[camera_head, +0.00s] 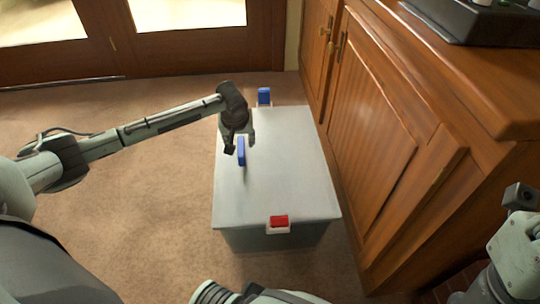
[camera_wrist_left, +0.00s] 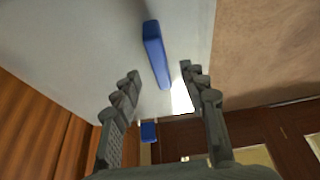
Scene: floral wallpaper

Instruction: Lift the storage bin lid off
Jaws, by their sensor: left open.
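The storage bin (camera_head: 270,238) stands on the carpet with its pale grey lid (camera_head: 285,165) on top. A blue handle (camera_head: 241,151) rises from the lid, left of its middle. It also shows in the left wrist view (camera_wrist_left: 156,55). A red latch (camera_head: 279,221) is at the near end and a blue latch (camera_head: 263,96) at the far end. My left gripper (camera_head: 235,146) is just above the lid at the handle. Its fingers (camera_wrist_left: 160,75) are spread and empty, with the handle ahead of and between them in the wrist view.
A wooden cabinet (camera_head: 385,150) stands close along the bin's right side. A dark tray (camera_head: 480,22) sits on its top. Glazed wooden doors (camera_head: 190,45) are at the back. Open carpet (camera_head: 150,200) lies left of the bin.

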